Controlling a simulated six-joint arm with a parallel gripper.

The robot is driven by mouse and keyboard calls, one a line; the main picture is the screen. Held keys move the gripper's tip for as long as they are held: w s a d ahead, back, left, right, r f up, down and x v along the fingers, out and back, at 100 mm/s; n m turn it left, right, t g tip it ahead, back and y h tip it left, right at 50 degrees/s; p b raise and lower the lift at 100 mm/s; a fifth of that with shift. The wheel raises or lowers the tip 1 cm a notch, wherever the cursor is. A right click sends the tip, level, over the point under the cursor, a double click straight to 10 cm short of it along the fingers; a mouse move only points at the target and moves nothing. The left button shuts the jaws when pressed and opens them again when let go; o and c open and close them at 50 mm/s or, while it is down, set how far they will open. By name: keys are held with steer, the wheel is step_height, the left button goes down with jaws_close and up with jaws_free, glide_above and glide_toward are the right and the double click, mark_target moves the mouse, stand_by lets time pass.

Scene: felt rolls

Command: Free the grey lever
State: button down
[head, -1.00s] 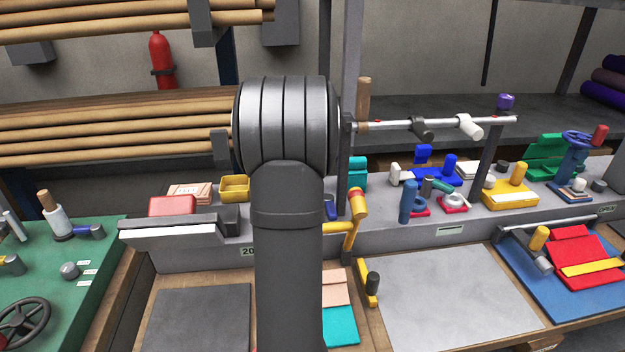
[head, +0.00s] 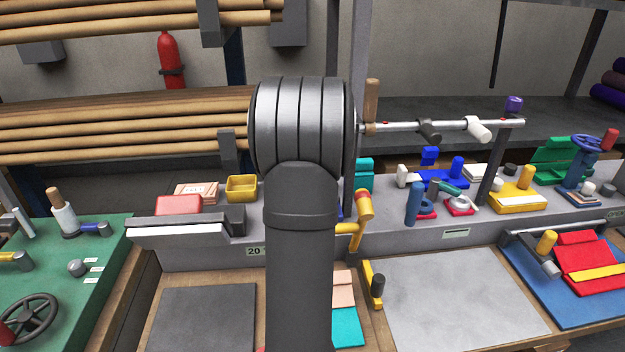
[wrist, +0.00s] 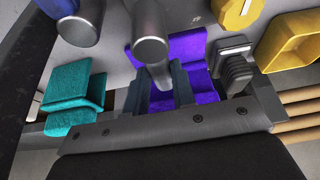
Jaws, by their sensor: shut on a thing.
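A thick grey lever (wrist: 152,50) with a round flat end lies over the purple felt, very close to the fingers. In the head view, my own arm hides the gripper, the purple felt and this lever.
A teal folded felt (wrist: 75,95) lies left of the fingers. A ribbed grey block (wrist: 237,70) and a yellow tray (wrist: 290,45) stand to the right. A second grey cylinder (wrist: 80,25) is at upper left. A bare grey panel (head: 455,295) lies front right.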

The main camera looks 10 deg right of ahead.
steer(key=c, duration=1.2)
jaws_free()
steer(key=shift+r, duration=0.1)
steer(key=v, duration=1.7)
steer(key=shift+r, duration=0.2)
steer(key=shift+f, duration=0.15)
steer(key=x, duration=1.7)
steer(key=shift+f, duration=0.15)
